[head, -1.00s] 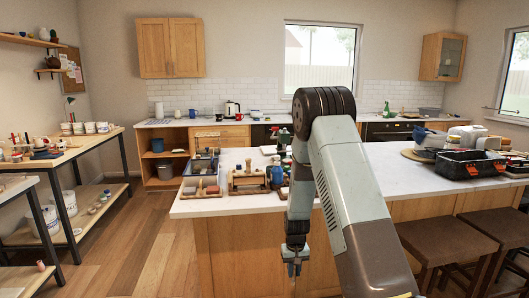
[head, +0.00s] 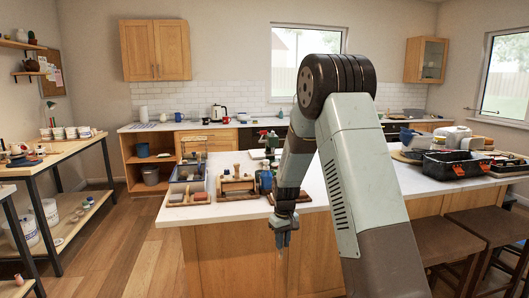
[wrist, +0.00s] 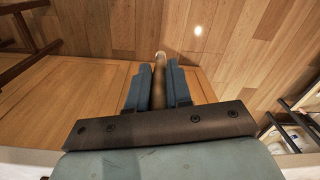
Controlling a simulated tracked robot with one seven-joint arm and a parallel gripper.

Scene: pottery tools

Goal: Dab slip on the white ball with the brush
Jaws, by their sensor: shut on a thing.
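My gripper (head: 282,238) hangs in front of the near side of the kitchen island, below the level of its white top. In the wrist view my gripper (wrist: 158,92) is shut on the brush (wrist: 159,76), a slim tan-brown rod with a pale end that sticks out beyond the fingers. The floor lies beyond that end, and the brush touches nothing else that I can see. I cannot make out the white ball or the slip among the small things on the island.
Brown stools (head: 440,243) stand at the right front. A workbench (head: 50,160) with white tubs stands at the left. Wooden floor is open between.

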